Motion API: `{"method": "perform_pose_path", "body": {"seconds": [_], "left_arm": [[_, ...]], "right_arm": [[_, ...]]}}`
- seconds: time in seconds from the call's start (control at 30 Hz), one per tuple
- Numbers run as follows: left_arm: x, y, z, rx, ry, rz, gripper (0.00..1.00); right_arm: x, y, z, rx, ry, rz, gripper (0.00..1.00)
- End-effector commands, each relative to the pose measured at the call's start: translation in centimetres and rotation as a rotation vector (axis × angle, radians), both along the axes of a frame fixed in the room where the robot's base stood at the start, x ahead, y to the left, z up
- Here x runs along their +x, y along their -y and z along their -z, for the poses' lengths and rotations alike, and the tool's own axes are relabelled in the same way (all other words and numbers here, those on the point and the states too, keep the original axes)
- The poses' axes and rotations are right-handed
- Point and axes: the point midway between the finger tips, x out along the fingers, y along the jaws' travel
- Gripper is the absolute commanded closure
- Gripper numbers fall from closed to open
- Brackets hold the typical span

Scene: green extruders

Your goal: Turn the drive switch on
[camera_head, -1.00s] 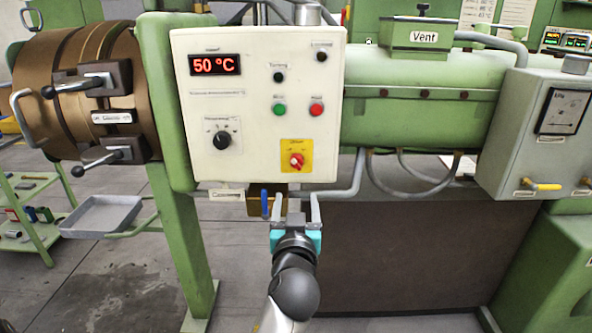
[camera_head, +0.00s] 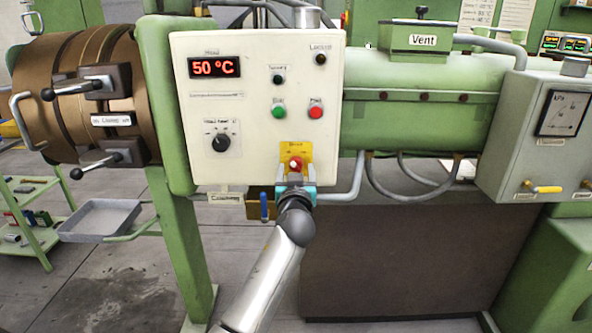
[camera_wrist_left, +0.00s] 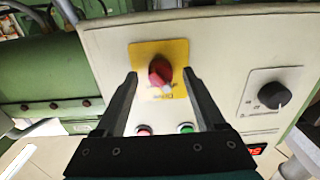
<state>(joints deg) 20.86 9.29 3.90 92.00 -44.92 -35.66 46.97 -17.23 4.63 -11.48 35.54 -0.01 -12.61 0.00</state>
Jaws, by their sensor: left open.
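The drive switch (camera_head: 296,164) is a red knob on a yellow plate (camera_head: 296,148), low on the right side of the pale control panel (camera_head: 250,72). My left gripper (camera_head: 296,178) is at the panel's lower edge, just below the knob, and hides the lower part of the yellow plate. In the left wrist view the red knob (camera_wrist_left: 160,72) lies beyond and between the two fingertips (camera_wrist_left: 160,80). The fingers are spread and do not visibly touch it. The right gripper is not in view.
A black knob (camera_head: 221,142), a green button (camera_head: 279,112) and a red button (camera_head: 316,112) share the panel. A blue-handled valve (camera_head: 264,204) is just below it. A grey pipe (camera_head: 352,182) runs to the right. A grey tray (camera_head: 100,218) is at left.

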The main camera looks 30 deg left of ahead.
Motion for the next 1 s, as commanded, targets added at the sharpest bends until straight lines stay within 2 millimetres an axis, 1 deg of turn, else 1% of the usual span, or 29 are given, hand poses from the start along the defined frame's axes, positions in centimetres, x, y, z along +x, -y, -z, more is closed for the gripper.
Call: {"method": "perform_pose_path", "body": {"seconds": [0.1,0.2,0.53,0.57,1.0], "left_arm": [[0.82,-0.48,-0.01,0.001,0.001,0.001,0.28],[1.16,-0.71,0.03,0.001,-0.001,0.0,0.28],[1.32,-0.81,-0.01,0.0,0.0,0.0,0.28],[1.32,-0.81,-0.01,0.0,0.0,0.0,0.31],[1.31,-0.78,0.03,-0.001,-0.001,0.001,0.8]], "right_arm": [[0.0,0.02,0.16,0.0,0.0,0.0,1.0],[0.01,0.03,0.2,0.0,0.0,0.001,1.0],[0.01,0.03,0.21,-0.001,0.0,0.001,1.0],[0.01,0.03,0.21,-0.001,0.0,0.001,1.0],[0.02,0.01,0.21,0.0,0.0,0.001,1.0]]}}
